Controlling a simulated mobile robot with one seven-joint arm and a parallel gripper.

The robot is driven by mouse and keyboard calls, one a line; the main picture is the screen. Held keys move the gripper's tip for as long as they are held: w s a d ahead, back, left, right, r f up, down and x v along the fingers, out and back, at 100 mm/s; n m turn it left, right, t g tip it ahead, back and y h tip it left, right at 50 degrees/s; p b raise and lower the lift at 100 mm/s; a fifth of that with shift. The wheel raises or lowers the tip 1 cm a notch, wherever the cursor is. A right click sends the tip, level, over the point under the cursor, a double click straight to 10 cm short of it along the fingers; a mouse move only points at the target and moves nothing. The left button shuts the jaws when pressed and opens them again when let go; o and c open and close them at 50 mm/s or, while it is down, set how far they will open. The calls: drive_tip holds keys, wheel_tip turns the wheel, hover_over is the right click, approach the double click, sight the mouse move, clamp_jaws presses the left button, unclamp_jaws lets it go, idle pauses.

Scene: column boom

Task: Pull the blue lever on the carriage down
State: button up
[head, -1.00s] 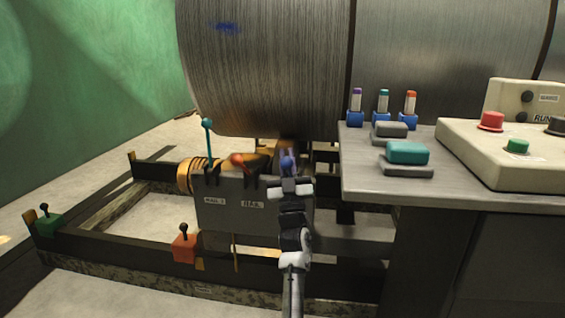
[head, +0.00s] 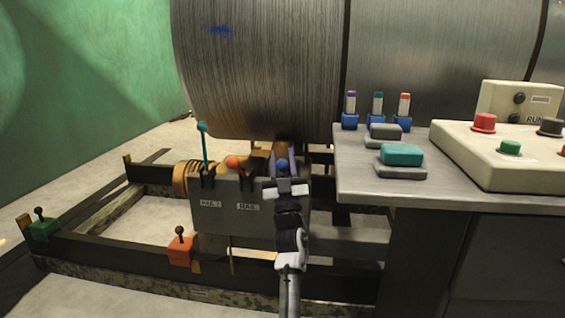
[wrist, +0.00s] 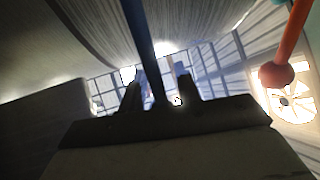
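The grey carriage (head: 235,212) stands on the dark rails below the big drum. The blue lever's round knob (head: 282,164) is at the carriage's right end. My gripper (head: 282,158) is there, with its two fingers apart, one on each side of the knob. In the wrist view the blue lever's shaft (wrist: 142,40) runs between the open fingers, nearer the left one. A gap shows to the right finger. The lever's base is hidden by my gripper and wrist. An orange-red lever (head: 234,162) stands left of it and also shows in the wrist view (wrist: 278,74).
A teal lever (head: 203,145) stands farther left on the carriage. A grey bench (head: 380,187) with a control box, buttons and small switches is close on the right. The drum (head: 260,70) hangs behind. Orange (head: 180,250) and green (head: 44,229) switch boxes sit on the rails.

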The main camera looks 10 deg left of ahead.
wheel_tip(320, 180, up, 19)
drive_tip(key=p, duration=0.5)
drive_tip(key=shift+r+y, duration=0.15)
drive_tip(key=shift+y, duration=0.15)
